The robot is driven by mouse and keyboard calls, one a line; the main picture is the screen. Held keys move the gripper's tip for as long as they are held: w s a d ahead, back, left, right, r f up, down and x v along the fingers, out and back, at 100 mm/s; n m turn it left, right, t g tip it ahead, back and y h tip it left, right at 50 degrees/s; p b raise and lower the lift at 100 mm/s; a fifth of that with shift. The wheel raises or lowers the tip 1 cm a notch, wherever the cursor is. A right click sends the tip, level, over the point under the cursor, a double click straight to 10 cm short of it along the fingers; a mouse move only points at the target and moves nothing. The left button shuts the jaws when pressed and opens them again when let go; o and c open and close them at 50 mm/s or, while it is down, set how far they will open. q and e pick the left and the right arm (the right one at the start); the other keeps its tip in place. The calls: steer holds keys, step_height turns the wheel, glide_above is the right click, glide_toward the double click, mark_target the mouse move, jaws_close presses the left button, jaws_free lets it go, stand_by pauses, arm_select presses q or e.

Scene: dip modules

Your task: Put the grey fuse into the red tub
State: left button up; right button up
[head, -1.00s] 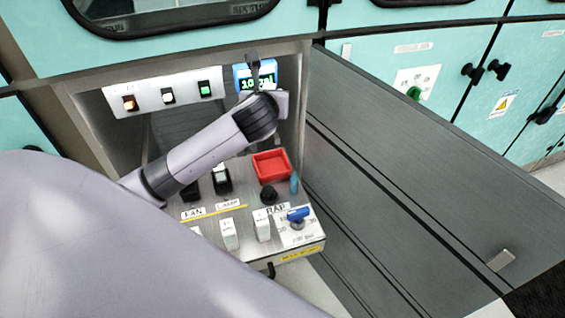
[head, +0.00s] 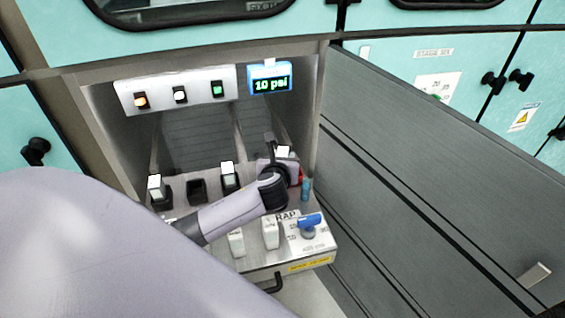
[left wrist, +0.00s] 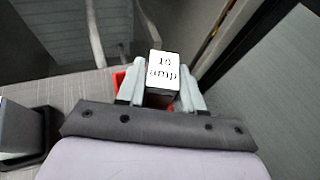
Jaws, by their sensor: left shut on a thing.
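My left gripper (head: 281,163) is over the red tub at the right of the slanted panel. It is shut on a fuse, whose white top (head: 284,151) shows between the fingers. In the left wrist view the fuse (left wrist: 163,67) reads "10 amp", with a gripper finger on each side; its body is mostly hidden. The red tub (head: 300,175) is largely covered by my gripper, and a strip of it (left wrist: 118,79) shows beside the fingers in the left wrist view. I cannot tell whether the fuse's lower end is inside the tub. My right gripper is not in view.
Two white-topped fuses (head: 156,187) (head: 229,176) stand in dark sockets, with an empty socket (head: 197,190) between them. A blue knob (head: 310,222) and white switches (head: 270,232) are at the panel's front. A display (head: 270,78) reads "10 psi". A grey door (head: 430,170) stands close on the right.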

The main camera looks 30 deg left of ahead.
arm_select(q)
steer(key=shift+f, duration=0.45)
steer(key=shift+r, duration=0.1)
steer(key=o, duration=1.1)
steer(key=shift+s, duration=0.1)
steer(key=p+v, duration=0.2)
steer(key=v, duration=0.9)
steer(key=shift+s+d+r, duration=0.15)
steer(key=shift+s+d, duration=0.1)
